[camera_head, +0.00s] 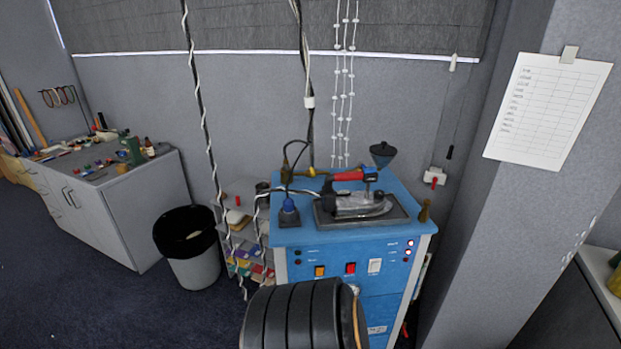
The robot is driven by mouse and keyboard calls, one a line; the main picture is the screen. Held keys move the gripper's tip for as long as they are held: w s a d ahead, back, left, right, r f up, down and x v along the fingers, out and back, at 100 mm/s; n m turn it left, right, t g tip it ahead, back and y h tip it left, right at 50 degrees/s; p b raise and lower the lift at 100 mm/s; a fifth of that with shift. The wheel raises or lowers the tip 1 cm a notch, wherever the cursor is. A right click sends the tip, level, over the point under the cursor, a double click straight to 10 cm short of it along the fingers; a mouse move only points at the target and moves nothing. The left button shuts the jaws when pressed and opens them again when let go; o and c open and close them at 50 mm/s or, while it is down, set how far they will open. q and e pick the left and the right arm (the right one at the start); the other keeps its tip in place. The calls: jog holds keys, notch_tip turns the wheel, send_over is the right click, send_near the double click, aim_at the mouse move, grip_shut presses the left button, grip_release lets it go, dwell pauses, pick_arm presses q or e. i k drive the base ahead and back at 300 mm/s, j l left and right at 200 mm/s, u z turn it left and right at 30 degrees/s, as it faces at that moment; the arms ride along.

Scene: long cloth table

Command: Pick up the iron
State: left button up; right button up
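The iron (358,204) has a grey metal body and a red and black handle (347,176). It rests flat on a dark tray (325,217) on top of a blue cabinet (300,236). A dark cable runs from the iron's left side. Neither of my grippers shows in the head view.
A blue-topped bottle-like object (289,212) stands left of the iron, and a dark funnel (383,154) rises behind it. A black ribbed object (300,316) stands in front of the cabinet. A bin (193,262) and a cluttered grey cabinet (128,215) are at left. A pillar (500,220) is at right.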

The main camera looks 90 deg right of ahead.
aim_at(344, 204)
jog(key=z, duration=3.05)
